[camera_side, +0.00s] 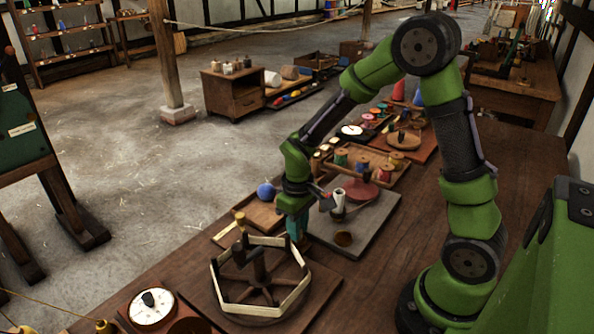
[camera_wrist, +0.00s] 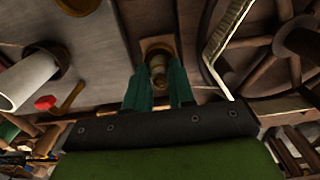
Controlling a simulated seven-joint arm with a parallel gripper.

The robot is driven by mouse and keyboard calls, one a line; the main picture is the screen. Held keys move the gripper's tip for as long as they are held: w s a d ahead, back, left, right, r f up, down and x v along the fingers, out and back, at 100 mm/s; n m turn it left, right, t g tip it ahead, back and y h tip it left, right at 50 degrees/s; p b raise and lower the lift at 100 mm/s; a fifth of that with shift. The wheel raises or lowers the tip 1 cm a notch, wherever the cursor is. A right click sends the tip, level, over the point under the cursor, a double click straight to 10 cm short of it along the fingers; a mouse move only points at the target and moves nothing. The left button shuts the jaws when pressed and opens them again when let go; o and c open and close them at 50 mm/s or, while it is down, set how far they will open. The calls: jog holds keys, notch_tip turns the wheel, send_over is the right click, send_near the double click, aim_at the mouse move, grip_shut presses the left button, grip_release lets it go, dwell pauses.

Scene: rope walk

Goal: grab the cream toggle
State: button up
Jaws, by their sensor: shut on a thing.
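In the wrist view the cream toggle (camera_wrist: 157,64) is a small pale, rounded piece standing in a small square wooden holder (camera_wrist: 150,45). My gripper (camera_wrist: 159,75) has its two teal fingers on either side of it, shut on it. In the side view my gripper (camera_side: 297,240) points down close behind the wooden reel, over the bench; the toggle is hidden there by the fingers.
The wooden reel with a pale band (camera_side: 222,290) stands close by in front. Spools (camera_side: 385,172) stand in a tray farther back.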

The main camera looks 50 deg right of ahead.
jog(key=shift+r, duration=3.7)
jog(key=shift+d, duration=0.1)
